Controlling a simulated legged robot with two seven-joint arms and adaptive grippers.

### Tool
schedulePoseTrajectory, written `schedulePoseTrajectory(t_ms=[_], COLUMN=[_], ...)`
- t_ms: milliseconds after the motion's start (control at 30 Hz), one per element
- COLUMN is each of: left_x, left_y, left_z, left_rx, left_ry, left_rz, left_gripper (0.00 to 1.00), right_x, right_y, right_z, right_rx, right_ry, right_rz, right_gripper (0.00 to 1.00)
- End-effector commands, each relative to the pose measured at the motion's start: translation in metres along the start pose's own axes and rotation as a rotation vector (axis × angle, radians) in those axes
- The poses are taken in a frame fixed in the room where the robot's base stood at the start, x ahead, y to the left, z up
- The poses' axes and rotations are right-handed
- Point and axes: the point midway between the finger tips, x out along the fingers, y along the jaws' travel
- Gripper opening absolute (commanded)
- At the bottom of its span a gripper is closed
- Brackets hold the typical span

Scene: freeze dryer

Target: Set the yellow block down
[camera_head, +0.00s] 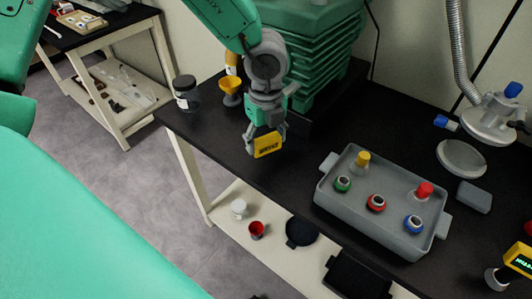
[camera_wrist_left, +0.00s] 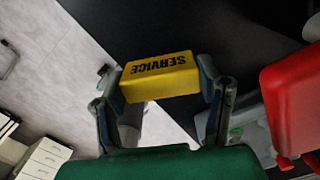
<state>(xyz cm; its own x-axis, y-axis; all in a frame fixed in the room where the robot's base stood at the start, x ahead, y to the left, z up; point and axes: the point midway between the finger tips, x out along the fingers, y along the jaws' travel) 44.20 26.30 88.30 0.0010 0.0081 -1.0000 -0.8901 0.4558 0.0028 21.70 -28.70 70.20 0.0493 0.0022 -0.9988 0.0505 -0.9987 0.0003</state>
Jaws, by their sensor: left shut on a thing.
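The yellow block (camera_head: 267,145) has dark lettering, which reads SERVICE in the left wrist view (camera_wrist_left: 160,78). My left gripper (camera_head: 266,138) is shut on it, with one finger at each end of the block. In the head view the gripper points down and holds the block over the front left part of the black tabletop (camera_head: 215,134), near its front edge. The wrist view shows the tabletop and the floor beyond the block. I cannot tell the exact gap between block and tabletop. My right gripper is not in view.
A grey tray (camera_head: 335,193) with several coloured-topped vials stands to the right. A yellow funnel (camera_head: 231,86) and a dark-lidded jar (camera_head: 186,95) stand at the left corner. A green ribbed stack (camera_head: 318,65) is behind my gripper. Bare tabletop lies between gripper and tray.

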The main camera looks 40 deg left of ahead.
Motion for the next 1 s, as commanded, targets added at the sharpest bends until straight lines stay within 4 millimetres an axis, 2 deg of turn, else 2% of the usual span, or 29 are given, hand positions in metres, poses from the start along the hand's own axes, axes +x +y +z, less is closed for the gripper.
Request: schedulePoseTrajectory(t_ms=[333, 400, 733, 767, 800, 1000], left_x=[0.045, 0.047, 0.049, 0.049, 0.049, 0.049], left_y=[0.002, 0.001, -0.001, 0.000, 0.000, 0.001], left_z=[0.003, 0.002, 0.000, 0.000, 0.001, 0.003], left_rx=[-0.001, -0.001, -0.002, -0.002, -0.002, -0.002], left_ry=[0.004, 0.002, 0.000, 0.001, 0.001, 0.004], left_rz=[0.000, -0.001, 0.001, 0.000, 0.000, -0.002], left_gripper=[0.30, 0.26, 0.26, 0.66, 0.79, 0.79], right_x=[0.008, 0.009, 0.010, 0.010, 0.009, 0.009], right_y=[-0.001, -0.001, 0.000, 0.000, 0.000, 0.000], right_z=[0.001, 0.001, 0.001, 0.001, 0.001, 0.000], right_rx=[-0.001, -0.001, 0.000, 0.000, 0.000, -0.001], right_ry=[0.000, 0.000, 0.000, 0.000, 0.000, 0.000], right_rz=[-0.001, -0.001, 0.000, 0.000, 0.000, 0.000], right_gripper=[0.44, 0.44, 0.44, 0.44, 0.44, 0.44])
